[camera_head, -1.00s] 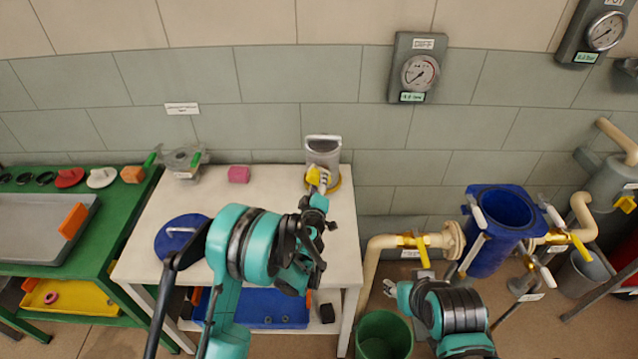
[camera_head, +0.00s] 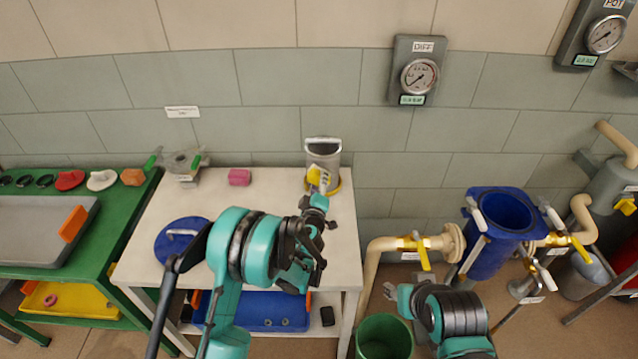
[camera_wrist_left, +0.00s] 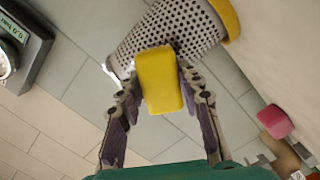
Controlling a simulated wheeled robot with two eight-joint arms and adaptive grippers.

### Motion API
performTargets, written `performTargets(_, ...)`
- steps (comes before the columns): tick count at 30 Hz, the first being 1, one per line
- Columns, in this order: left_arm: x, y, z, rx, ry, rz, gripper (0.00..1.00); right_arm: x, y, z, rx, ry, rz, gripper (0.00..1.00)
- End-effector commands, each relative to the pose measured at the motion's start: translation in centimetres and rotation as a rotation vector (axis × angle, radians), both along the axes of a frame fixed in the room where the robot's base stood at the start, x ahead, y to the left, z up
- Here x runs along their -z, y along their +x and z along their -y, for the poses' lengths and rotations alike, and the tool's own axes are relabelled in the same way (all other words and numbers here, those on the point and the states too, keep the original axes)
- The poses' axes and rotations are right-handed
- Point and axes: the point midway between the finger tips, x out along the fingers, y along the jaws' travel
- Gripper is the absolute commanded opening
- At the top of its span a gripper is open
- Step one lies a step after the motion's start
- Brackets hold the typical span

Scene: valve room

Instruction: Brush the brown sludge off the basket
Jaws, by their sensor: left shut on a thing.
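The basket (camera_head: 323,152) is a grey perforated cylinder with a pale handle and a yellow base ring, upright at the back right of the white table. It also shows tilted in the left wrist view (camera_wrist_left: 165,32). My left gripper (camera_head: 318,186) is shut on a yellow block-like brush (camera_wrist_left: 160,80) held against or just in front of the basket's side. The brush also shows in the head view (camera_head: 314,178). A dark patch, perhaps sludge, shows beside the brush's top edge; most of that spot is hidden. My right gripper (camera_head: 390,290) is small and low, away from the table.
A pink block (camera_head: 239,177), a blue lid (camera_head: 182,238) and a grey metal fixture (camera_head: 183,163) stand on the white table (camera_head: 275,195). A blue vessel (camera_head: 490,245) with pipes and a yellow valve handle (camera_head: 422,255) is to the right. A green bin (camera_head: 384,338) stands below.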

Motion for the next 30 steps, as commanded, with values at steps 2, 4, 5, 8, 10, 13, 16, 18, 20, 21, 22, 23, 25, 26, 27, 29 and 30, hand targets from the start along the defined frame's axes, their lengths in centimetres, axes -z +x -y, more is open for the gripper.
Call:
performTargets(2, 0.0, 0.2, 0.0, 0.0, 0.0, 0.0, 0.12, 0.0, 0.0, 0.0, 0.0, 0.0, 0.0, 0.4)
performTargets(4, 0.0, 0.3, 0.0, 0.0, 0.0, 0.0, 0.12, 0.0, 0.0, 0.0, 0.0, 0.0, 0.0, 0.4)
performTargets(5, 0.0, 0.4, 0.0, 0.0, 0.0, 0.0, 0.12, 0.0, 0.0, 0.0, 0.0, 0.0, 0.0, 0.4)
performTargets(8, 0.0, 0.6, 0.0, 0.0, 0.0, 0.0, 0.12, 0.0, 0.0, 0.0, 0.0, 0.0, 0.0, 0.4)
performTargets(10, 0.0, 0.5, 0.0, 0.0, 0.0, 0.0, 0.12, 0.0, 0.0, 0.0, 0.0, 0.0, 0.0, 0.4)
performTargets(13, 0.0, 0.5, 0.3, 0.001, 0.001, 0.0, 0.12, 0.0, 0.0, 0.0, 0.0, 0.0, 0.0, 0.4)
performTargets(16, 0.0, 0.4, 1.1, 0.002, 0.002, 0.0, 0.12, 0.0, 0.0, 0.0, 0.0, 0.0, 0.0, 0.4)
performTargets(18, 0.0, 0.4, 1.7, 0.002, 0.001, -0.001, 0.12, 0.0, 0.0, 0.0, 0.0, 0.0, 0.0, 0.4)
performTargets(20, 0.0, 0.4, 2.2, 0.002, 0.002, 0.0, 0.12, 0.0, 0.0, 0.0, 0.0, 0.0, 0.0, 0.4)
performTargets(21, 0.0, 0.3, 2.5, 0.002, 0.001, 0.0, 0.12, 0.0, 0.0, 0.0, 0.0, 0.0, 0.0, 0.4)
performTargets(22, 0.0, 0.3, 2.7, 0.002, 0.001, 0.0, 0.12, 0.0, 0.0, 0.0, 0.0, 0.0, 0.0, 0.4)
performTargets(23, 0.0, 0.3, 2.8, 0.001, 0.0, 0.0, 0.12, 0.0, 0.0, 0.0, 0.0, 0.0, 0.0, 0.4)
performTargets(25, 0.0, 0.3, 2.8, 0.0, 0.0, 0.0, 0.12, 0.0, 0.0, 0.0, 0.0, 0.0, 0.0, 0.4)
performTargets(26, 0.0, 0.3, 2.7, 0.0, 0.0, 0.0, 0.12, 0.0, 0.0, 0.0, 0.0, 0.0, 0.0, 0.4)
performTargets(27, 0.0, 0.3, 2.5, -0.001, 0.0, -0.001, 0.12, 0.0, 0.0, 0.0, 0.0, 0.0, 0.0, 0.4)
performTargets(29, 0.0, 0.4, 2.1, -0.001, 0.001, 0.0, 0.12, 0.0, 0.0, 0.0, 0.0, 0.0, 0.0, 0.4)
performTargets(30, 0.0, 0.4, 1.8, -0.001, 0.001, 0.0, 0.12, 0.0, 0.0, 0.0, 0.0, 0.0, 0.0, 0.4)
